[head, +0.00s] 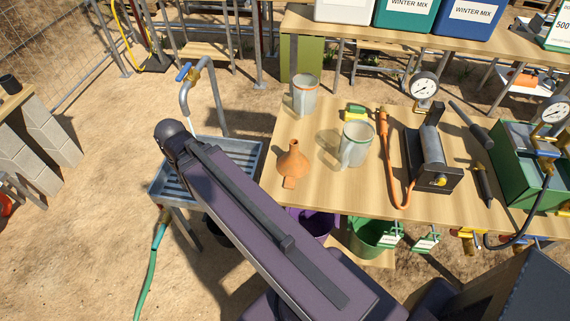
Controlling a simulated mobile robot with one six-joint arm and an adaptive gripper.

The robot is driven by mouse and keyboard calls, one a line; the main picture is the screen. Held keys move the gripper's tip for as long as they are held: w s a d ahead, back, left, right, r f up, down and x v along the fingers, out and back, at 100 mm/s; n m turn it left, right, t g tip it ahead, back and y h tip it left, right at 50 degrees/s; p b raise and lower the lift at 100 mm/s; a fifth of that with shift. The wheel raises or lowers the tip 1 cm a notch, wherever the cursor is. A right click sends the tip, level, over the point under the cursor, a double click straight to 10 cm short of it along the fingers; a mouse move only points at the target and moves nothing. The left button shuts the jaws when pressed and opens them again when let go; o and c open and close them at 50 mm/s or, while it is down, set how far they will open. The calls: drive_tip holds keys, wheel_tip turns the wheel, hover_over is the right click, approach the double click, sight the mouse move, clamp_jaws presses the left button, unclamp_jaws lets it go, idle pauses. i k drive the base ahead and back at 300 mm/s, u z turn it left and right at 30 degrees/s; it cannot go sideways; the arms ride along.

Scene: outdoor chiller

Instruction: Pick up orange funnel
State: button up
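The orange funnel (293,161) stands on the wooden table near its left front corner, wide mouth down and narrow spout up. A small tab sticks out from its rim toward the table's front edge. Nothing covers it in the head view. My arm crosses the lower middle of the picture, left of and in front of the funnel. My gripper does not show, so I cannot see its fingers or whether it holds anything.
Clear jugs (355,145) and (304,96) stand right of and behind the funnel. An orange-hosed tool (384,150) and a gauge pump (432,155) lie farther right. A grey sink (235,150) with a tap (188,73) is left. Purple (318,226) and green (372,238) buckets sit below.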

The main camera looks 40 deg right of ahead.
sight(293, 165)
drive_tip(key=u, duration=0.15)
drive_tip(key=k, duration=2.05)
drive_tip(key=z, duration=0.65)
drive_tip(key=i, duration=1)
drive_tip(key=z, duration=0.05)
